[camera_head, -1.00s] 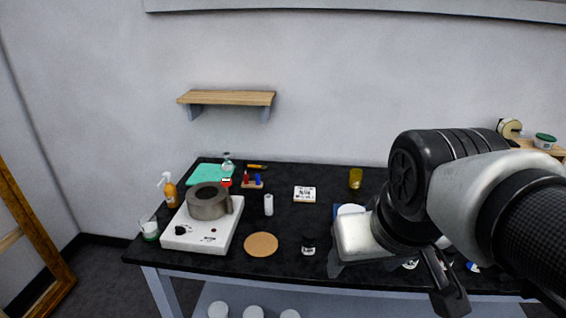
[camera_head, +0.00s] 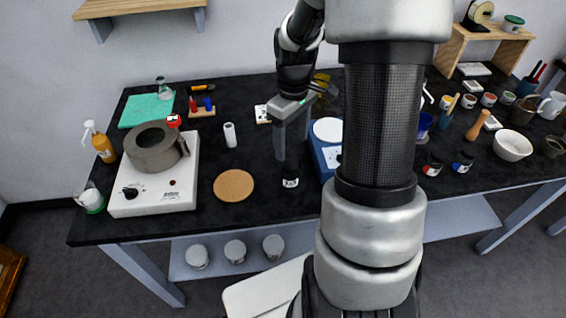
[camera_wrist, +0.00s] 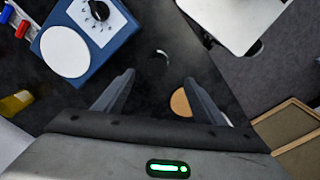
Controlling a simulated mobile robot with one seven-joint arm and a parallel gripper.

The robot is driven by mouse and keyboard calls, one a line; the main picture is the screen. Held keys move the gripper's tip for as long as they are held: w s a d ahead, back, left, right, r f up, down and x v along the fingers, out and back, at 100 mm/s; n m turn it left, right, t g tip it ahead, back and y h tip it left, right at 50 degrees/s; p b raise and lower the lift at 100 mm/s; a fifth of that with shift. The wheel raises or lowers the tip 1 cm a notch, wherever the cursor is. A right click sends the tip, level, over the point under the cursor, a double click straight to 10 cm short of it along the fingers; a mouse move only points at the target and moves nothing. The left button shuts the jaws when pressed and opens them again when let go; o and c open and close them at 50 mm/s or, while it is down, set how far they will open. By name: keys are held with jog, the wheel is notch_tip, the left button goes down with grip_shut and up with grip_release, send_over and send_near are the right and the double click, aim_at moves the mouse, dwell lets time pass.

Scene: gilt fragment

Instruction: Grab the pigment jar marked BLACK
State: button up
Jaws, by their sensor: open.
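A small dark jar with a white label (camera_head: 290,181) stands on the black bench, between the cork disc and the blue device; its lettering is too small to read. My gripper (camera_head: 292,146) is open and empty, pointing down just above and behind this jar. In the wrist view my two fingers (camera_wrist: 159,78) are spread apart. A pale curved mark and dark round shape (camera_wrist: 162,57) beyond the fingertips seems to be the jar, hard to tell from the black bench. Two more dark jars, with red (camera_head: 432,166) and blue (camera_head: 462,162) marks, stand right of my arm.
The blue device with a white disc (camera_head: 328,132) stands close right of the jar; it shows in the wrist view (camera_wrist: 95,62). The cork disc (camera_head: 233,186) lies left. A white hotplate (camera_head: 160,188) bears a grey pot (camera_head: 152,150). Several bowls and pots crowd the right.

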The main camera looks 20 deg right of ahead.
aim_at(291, 167)
notch_tip(291, 167, down, 9)
jog(key=shift+r, duration=0.2)
jog(key=shift+w+d+f, duration=0.1)
jog(key=shift+w+f, duration=0.15)
jog(key=shift+f, duration=1.3)
jog(key=shift+w+f, duration=0.2)
jog(key=shift+f, duration=1.3)
jog(key=c, duration=1.3)
